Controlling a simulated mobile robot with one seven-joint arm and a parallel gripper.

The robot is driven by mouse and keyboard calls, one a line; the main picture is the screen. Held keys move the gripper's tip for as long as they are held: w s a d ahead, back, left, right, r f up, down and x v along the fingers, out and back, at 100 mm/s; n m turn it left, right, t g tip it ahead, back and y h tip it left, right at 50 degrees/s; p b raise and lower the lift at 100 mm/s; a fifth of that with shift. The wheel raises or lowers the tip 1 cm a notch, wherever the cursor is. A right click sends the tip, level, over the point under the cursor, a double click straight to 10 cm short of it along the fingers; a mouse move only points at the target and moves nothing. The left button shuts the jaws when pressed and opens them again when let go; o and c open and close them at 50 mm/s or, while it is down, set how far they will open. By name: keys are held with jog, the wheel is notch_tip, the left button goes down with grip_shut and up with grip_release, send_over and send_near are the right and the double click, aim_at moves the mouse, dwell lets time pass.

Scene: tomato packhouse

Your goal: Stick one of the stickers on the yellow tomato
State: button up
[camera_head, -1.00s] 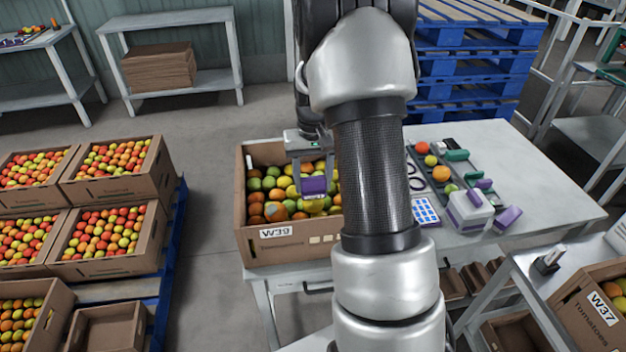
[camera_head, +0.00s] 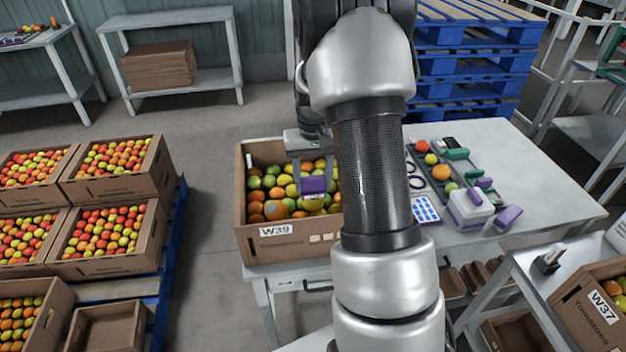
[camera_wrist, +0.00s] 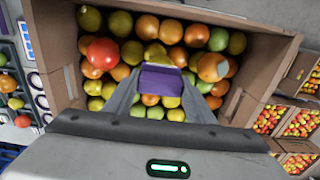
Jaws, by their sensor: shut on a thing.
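My gripper (camera_head: 313,182) hangs over the crate marked W39 (camera_head: 290,246). It is shut on a purple block-like tool (camera_wrist: 160,78), which also shows in the head view (camera_head: 313,186). The tool's underside is hidden, so I cannot tell whether a sticker is on it. A yellow tomato (camera_wrist: 155,50) lies just beyond the tool in the wrist view; I cannot tell whether they touch. Several other yellow tomatoes are in the crate.
An orange tomato with a pale patch (camera_wrist: 212,67) lies in the crate. The crate walls stand around my gripper. A white-and-purple device (camera_head: 468,210), a purple block (camera_head: 508,217) and a tray of loose tomatoes (camera_head: 441,172) are on the table (camera_head: 560,190). The table's right side is clear.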

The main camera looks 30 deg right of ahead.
dwell(0.4)
jog(key=shift+r+p, duration=2.55)
jog(key=shift+r, duration=0.95)
